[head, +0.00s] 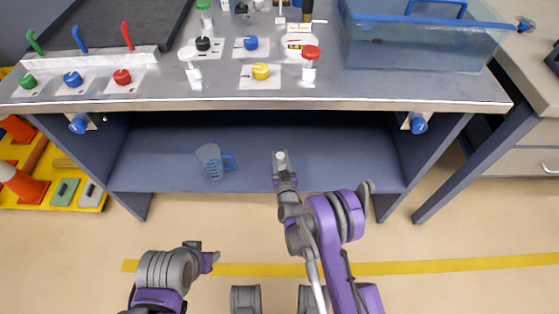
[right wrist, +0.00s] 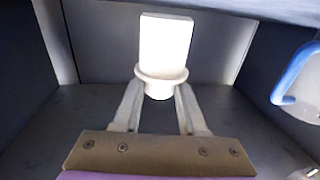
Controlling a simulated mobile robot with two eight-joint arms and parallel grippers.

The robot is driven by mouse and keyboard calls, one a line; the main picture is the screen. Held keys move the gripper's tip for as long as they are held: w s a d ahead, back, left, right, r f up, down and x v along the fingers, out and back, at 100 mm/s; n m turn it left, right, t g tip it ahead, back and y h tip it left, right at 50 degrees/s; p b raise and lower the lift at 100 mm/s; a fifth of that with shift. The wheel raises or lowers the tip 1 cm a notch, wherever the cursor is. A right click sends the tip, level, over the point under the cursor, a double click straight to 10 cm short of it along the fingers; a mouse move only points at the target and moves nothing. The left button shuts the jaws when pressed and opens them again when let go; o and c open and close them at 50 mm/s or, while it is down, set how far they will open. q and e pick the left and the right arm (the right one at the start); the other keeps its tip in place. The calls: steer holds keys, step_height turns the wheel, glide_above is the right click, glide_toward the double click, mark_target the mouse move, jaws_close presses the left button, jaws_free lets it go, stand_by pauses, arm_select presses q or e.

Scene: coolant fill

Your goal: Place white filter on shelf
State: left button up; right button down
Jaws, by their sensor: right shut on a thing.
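The white filter (right wrist: 166,45) is upright between the fingers of my right gripper (right wrist: 158,108) in the right wrist view. It has a tall body, a wider collar and a narrower lower end. In the head view the filter (head: 281,156) is a small pale piece at the tip of my right gripper (head: 281,170), over the lower shelf (head: 345,160) under the bench. Whether its lower end touches the shelf cannot be told. My left gripper (head: 212,257) is at the lower left, low and away from the shelf; its fingers are not clear.
A clear jug with a blue handle (head: 211,160) is on the shelf, left of my right gripper. The bench top edge (head: 260,104) overhangs the shelf. The shelf right of the gripper is clear. Orange cones (head: 22,183) stand at the far left.

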step_height(320, 180, down, 2)
steer(key=shift+f, duration=0.1)
steer(key=shift+c, duration=2.3)
jaws_free()
steer(key=shift+s, duration=0.1)
